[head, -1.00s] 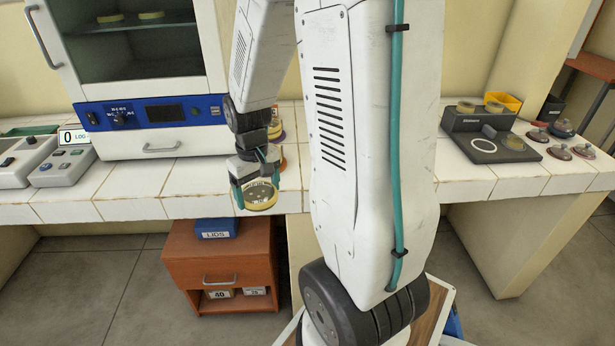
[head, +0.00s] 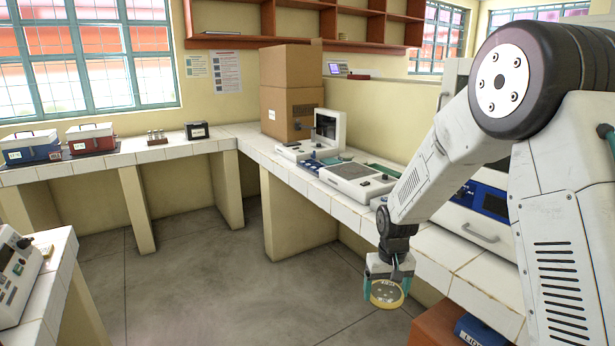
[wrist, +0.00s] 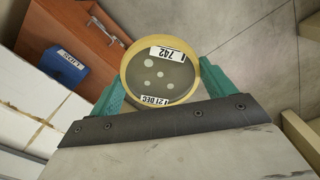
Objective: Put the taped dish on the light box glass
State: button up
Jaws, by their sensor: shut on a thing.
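My gripper (head: 388,280) is shut on a round dish (head: 386,293) with a yellow rim, held in the air in front of the right-hand bench. In the wrist view the dish (wrist: 160,72) sits between the teal fingers. Its dark face shows several pale spots and white labels reading "742" and "21 DEC". The yellow rim looks like tape, but I cannot be sure.
A device with an upright white frame (head: 327,128) and cardboard boxes (head: 290,95) stand farther back along the tiled bench (head: 455,262). A blue-fronted cabinet (head: 484,205) is partly hidden by my arm. An orange drawer unit (head: 432,325) is below. The floor at left is clear.

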aim_at(351, 170)
jog(key=u, duration=1)
jog(key=i, duration=2.9)
jog(key=z, duration=1.25)
